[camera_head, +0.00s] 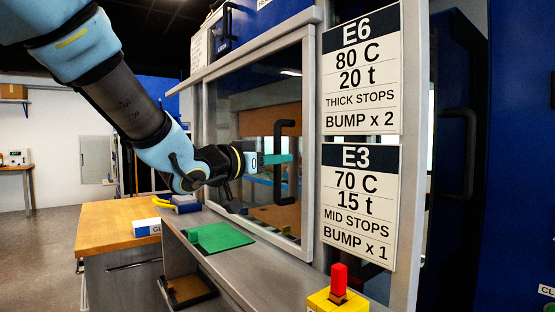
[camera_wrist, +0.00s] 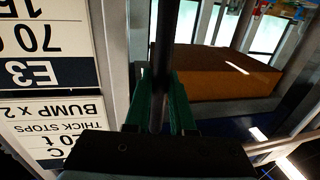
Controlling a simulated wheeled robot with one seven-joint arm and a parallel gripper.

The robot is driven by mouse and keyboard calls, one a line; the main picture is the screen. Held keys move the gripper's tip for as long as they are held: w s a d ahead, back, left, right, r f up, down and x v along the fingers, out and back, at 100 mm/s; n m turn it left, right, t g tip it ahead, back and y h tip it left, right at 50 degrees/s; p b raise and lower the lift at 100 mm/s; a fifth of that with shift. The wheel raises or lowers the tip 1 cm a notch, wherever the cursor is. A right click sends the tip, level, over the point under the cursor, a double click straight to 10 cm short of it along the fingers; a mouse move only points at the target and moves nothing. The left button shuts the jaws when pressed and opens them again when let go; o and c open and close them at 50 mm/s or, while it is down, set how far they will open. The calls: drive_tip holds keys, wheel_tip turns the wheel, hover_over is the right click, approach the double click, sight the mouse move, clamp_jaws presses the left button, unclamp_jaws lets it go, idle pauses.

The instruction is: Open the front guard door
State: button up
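The front guard door (camera_head: 256,75) is a grey-framed clear panel on the machine's front. It stands shut, as far as I can see. Its black bar handle (camera_head: 277,185) is upright near the right side of the frame. My gripper (camera_head: 278,159) reaches in from the left at the handle's mid-height, its teal fingers across the bar. In the wrist view the black handle (camera_wrist: 167,35) runs between the two green fingers of my gripper (camera_wrist: 165,95), which look closed against both sides of it. The exact contact is partly hidden.
Signs E6 (camera_head: 361,68) and E3 (camera_head: 359,205) hang right of the door. A green pad (camera_head: 222,237) lies on the grey ledge below. A red switch on a yellow box (camera_head: 339,284) stands at front right. A wooden-topped bench (camera_head: 108,226) is at left.

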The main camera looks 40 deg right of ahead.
clamp_jaws()
idle(0.9)
